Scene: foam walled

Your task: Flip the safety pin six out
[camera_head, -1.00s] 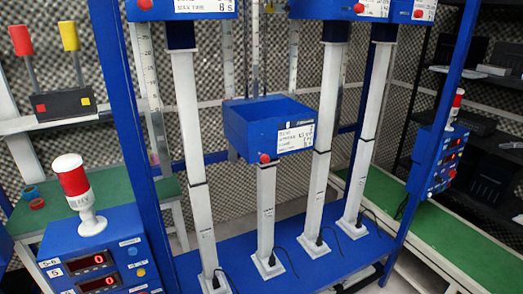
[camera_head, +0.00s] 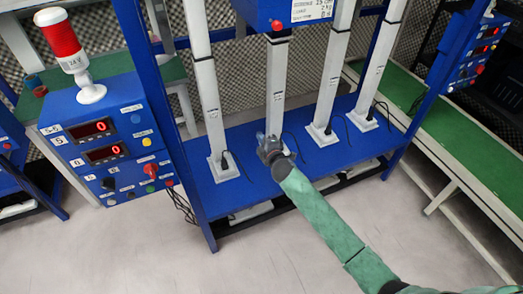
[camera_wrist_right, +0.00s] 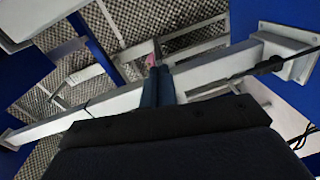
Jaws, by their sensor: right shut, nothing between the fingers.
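No label in view lets me tell for sure which part is safety pin six. A red knob (camera_head: 277,25) sits on the front underside of the blue box (camera_head: 260,13) on a white post (camera_head: 277,85). My right gripper (camera_head: 268,146) is in front of that post's lower part, well below the knob. In the right wrist view its fingers (camera_wrist_right: 157,75) are together and empty, with a white post (camera_wrist_right: 85,118) crossing behind them. The knob does not show in the wrist view. My left gripper is not in view.
Other white posts (camera_head: 208,105) stand on the blue rack base (camera_head: 245,190). A blue control box (camera_head: 125,180) with red displays and a red-white beacon (camera_head: 62,40) is at left. Another control panel (camera_head: 475,50) is at right. The front floor (camera_head: 270,260) is clear.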

